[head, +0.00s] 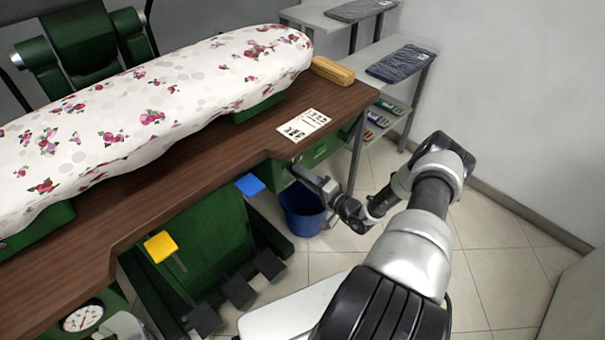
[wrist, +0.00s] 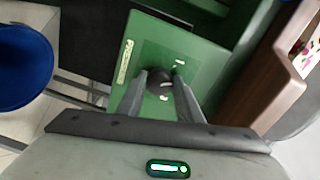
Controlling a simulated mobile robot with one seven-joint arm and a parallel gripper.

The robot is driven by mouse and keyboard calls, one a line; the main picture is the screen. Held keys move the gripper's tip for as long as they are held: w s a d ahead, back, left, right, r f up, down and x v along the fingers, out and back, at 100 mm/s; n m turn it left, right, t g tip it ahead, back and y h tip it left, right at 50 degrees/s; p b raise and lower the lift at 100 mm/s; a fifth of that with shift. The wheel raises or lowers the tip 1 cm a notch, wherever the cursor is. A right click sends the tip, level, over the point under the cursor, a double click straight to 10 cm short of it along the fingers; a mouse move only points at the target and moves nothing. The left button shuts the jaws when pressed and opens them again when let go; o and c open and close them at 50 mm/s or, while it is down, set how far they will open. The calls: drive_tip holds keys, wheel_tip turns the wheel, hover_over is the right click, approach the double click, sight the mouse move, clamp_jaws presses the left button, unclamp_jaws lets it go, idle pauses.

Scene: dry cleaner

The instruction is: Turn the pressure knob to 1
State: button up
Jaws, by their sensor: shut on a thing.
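The dark round pressure knob (wrist: 160,85) is on a green panel (wrist: 185,52) in the wrist view. White marks stand around it, too small to read, so I cannot tell its setting. My gripper (wrist: 161,78) is shut on the knob, one finger on each side. In the head view my gripper (head: 308,178) reaches under the right end of the wooden table, against the green machine front; the knob is hidden there.
A pale label strip (wrist: 124,62) is on the panel. A blue bucket (head: 303,222) stands on the floor just below my gripper. The brown tabletop (head: 225,148) overhangs the panel. Tiled floor is clear at right.

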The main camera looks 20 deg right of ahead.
drive_tip(key=n+p, duration=0.2)
drive_tip(key=n, duration=0.4)
drive_tip(key=shift+d+f, duration=0.1)
idle(0.5)
drive_tip(key=o, duration=1)
drive_tip(key=shift+o, duration=0.2)
drive_tip(key=p+v, duration=0.1)
drive_tip(key=v, duration=1.6)
drive_tip(key=shift+s+p, duration=0.25)
drive_tip(key=shift+p, duration=0.15)
